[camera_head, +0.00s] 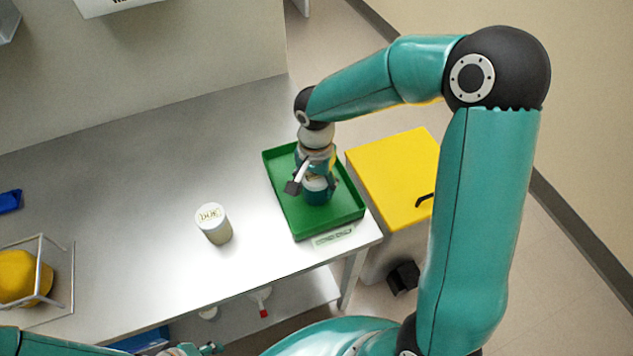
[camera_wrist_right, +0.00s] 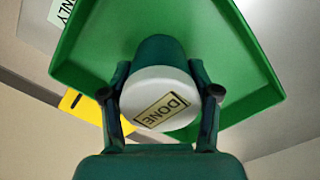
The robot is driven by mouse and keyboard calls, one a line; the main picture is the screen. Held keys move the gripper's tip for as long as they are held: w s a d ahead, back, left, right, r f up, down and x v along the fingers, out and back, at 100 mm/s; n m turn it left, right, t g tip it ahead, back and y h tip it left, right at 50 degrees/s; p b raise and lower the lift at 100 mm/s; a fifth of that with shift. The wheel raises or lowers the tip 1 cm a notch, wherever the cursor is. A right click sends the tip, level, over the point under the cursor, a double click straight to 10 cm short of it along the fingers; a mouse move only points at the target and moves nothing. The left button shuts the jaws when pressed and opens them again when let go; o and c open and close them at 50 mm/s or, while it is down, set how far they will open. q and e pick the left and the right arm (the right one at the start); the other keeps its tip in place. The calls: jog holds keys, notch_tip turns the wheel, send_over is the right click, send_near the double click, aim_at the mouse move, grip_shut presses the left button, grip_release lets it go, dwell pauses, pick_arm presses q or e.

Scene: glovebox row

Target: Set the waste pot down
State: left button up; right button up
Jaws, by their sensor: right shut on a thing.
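My right gripper (camera_head: 311,187) is over the green tray (camera_head: 285,195). It is shut on the waste pot (camera_head: 318,197), a dark teal pot. In the right wrist view the pot's white lid (camera_wrist_right: 150,86), with a label reading DONE, sits between the two fingers (camera_wrist_right: 160,95). The green tray (camera_wrist_right: 245,60) is behind the pot. I cannot tell whether the pot's base touches the tray floor. My left gripper (camera_head: 195,349) is only partly in view at the bottom edge, and its opening is not clear.
A pale canister (camera_head: 216,228) with a labelled lid stands on the steel bench (camera_head: 140,200), left of the tray. A yellow-topped bin (camera_head: 390,170) stands beyond the bench's right end. A framed stand with a yellow dome (camera_head: 20,276) is at left. Bench space around the canister is clear.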

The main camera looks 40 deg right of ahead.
jog(key=shift+f, duration=0.2)
jog(key=o, duration=1.3)
jog(key=shift+r, duration=0.1)
jog(key=shift+r, duration=0.6)
notch_tip(320, 180, up, 11)
jog(key=shift+r+p, duration=0.1)
jog(key=shift+p, duration=0.25)
